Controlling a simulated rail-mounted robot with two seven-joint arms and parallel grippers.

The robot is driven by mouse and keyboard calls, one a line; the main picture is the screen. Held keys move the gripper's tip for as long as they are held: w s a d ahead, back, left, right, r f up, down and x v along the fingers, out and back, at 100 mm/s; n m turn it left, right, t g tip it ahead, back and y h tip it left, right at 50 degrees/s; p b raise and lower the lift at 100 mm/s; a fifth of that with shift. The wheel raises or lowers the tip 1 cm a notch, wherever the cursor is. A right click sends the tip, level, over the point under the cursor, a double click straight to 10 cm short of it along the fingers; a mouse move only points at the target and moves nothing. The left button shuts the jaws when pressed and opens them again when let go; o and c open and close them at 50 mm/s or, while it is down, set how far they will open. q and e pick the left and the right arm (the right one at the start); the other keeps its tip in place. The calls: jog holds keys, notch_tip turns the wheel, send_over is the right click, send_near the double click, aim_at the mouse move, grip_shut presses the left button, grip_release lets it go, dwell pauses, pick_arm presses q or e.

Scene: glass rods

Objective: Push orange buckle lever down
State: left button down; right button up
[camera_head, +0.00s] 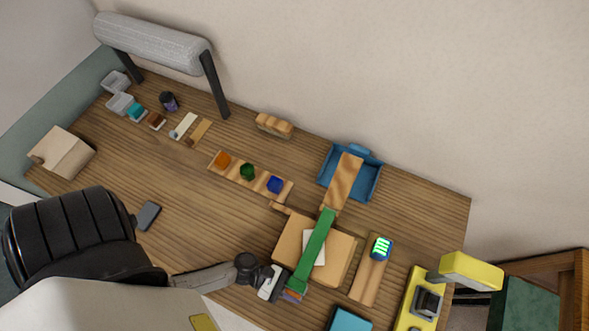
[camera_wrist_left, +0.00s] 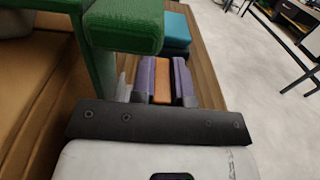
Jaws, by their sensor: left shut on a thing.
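The orange buckle lever (camera_wrist_left: 162,82) shows in the wrist view as an orange strip between two purple side pieces (camera_wrist_left: 182,82). In the head view the small orange-and-purple buckle (camera_head: 292,295) sits at the near end of a green bar (camera_head: 316,243). The green bar also stands close by in the left wrist view (camera_wrist_left: 125,27). My left gripper (camera_head: 283,287) is at the buckle, with its jaws closed on the orange lever. The exact fingertip contact is hard to see. My right gripper is not in view.
The green bar crosses a cardboard box (camera_head: 289,235) and a white sheet. A wooden strip with a blue-green block (camera_head: 380,249), a teal block (camera_head: 349,320) and a yellow device (camera_head: 412,300) lie to the right. A blue bin (camera_head: 372,180) stands behind. The table's left-centre is fairly clear.

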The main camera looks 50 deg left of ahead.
pick_arm(q)
jog(key=shift+s+f+m+b, duration=0.15)
jog(key=shift+m+b, duration=0.25)
jog(key=m+b, duration=0.1)
jog(key=s+m+b, duration=0.1)
jog(key=shift+s+d+f+m+b, duration=0.1)
jog(key=shift+d+f+m+b, duration=0.1)
jog(key=shift+d+m+b, duration=0.15)
jog(key=shift+s+d+f+m+b, duration=0.2)
jog(key=shift+s+m+b, duration=0.15)
jog(key=shift+m+b, duration=0.55)
jog(key=shift+s+d+f+m+b, duration=0.15)
jog(key=shift+s+m+b, duration=0.2)
jog(key=shift+m+b, duration=0.55)
jog(key=shift+r, duration=0.15)
jog(key=c, duration=1.1)
grip_release()
